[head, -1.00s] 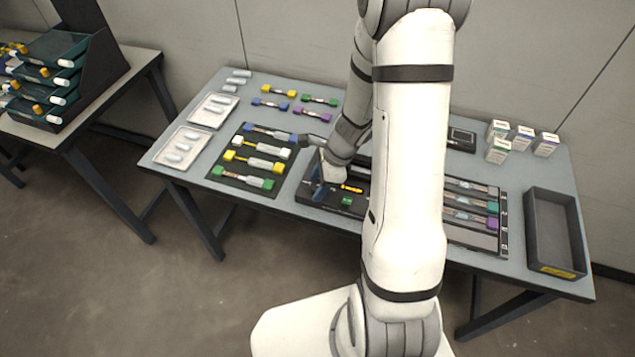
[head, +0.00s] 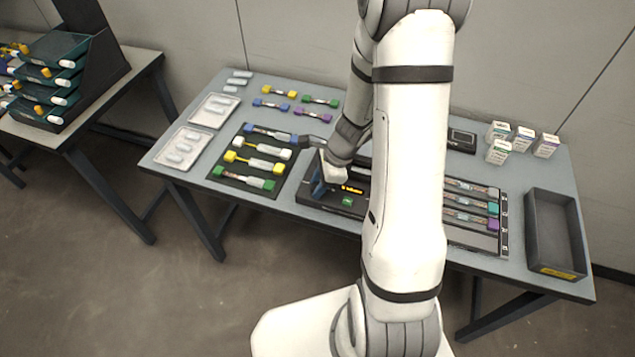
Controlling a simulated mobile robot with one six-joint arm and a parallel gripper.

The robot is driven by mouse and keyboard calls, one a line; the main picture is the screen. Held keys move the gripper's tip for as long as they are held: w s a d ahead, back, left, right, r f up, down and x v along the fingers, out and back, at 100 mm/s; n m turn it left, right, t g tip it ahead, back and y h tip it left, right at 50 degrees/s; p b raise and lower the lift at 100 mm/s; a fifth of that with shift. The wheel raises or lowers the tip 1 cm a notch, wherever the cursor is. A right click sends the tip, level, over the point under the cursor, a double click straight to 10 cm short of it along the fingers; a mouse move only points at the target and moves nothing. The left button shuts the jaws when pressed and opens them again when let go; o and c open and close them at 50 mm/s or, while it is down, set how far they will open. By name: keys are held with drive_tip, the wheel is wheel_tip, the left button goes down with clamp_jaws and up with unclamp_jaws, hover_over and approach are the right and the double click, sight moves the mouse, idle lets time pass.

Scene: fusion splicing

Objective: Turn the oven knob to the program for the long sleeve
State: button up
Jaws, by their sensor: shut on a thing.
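A dark device (head: 325,208) stands at the front middle of the table, with a lit yellow line of text (head: 353,189) and a small green mark (head: 347,201) on it. I take it for the oven. My gripper (head: 320,186) is low at the left part of this device, under its white wrist body. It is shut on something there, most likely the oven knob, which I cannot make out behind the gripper. The yellow text is too small to read. My arm hides the right part of the device.
Left of the device, a dark mat (head: 240,185) holds several coloured-end pieces. Blister trays (head: 205,127) lie further left. Right of my arm are a rack (head: 474,240) of pieces, an empty dark bin (head: 538,210) and small white boxes (head: 522,139). Loose coloured pieces (head: 271,104) lie at the back.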

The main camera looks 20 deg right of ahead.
drive_tip(key=shift+w, duration=0.15)
drive_tip(key=n, duration=0.2)
drive_tip(key=n+g, duration=0.1)
drive_tip(key=n, duration=0.1)
drive_tip(key=n+g, duration=0.1)
drive_tip(key=shift+w+n+p, duration=0.25)
drive_tip(key=shift+n+p, duration=0.1)
drive_tip(key=shift+n, duration=0.05)
drive_tip(key=shift+w+r+n+g+h, duration=0.1)
drive_tip(key=shift+n+g+h, duration=0.3)
drive_tip(key=shift+n, duration=0.75)
drive_tip(key=shift+n+g+h, duration=0.3)
drive_tip(key=shift+n+g, duration=0.2)
drive_tip(key=shift+n, duration=0.65)
drive_tip(key=o, duration=1)
drive_tip(key=shift+b+v, duration=0.45)
drive_tip(key=shift+v, duration=3.35)
drive_tip(key=shift+c, duration=0.2)
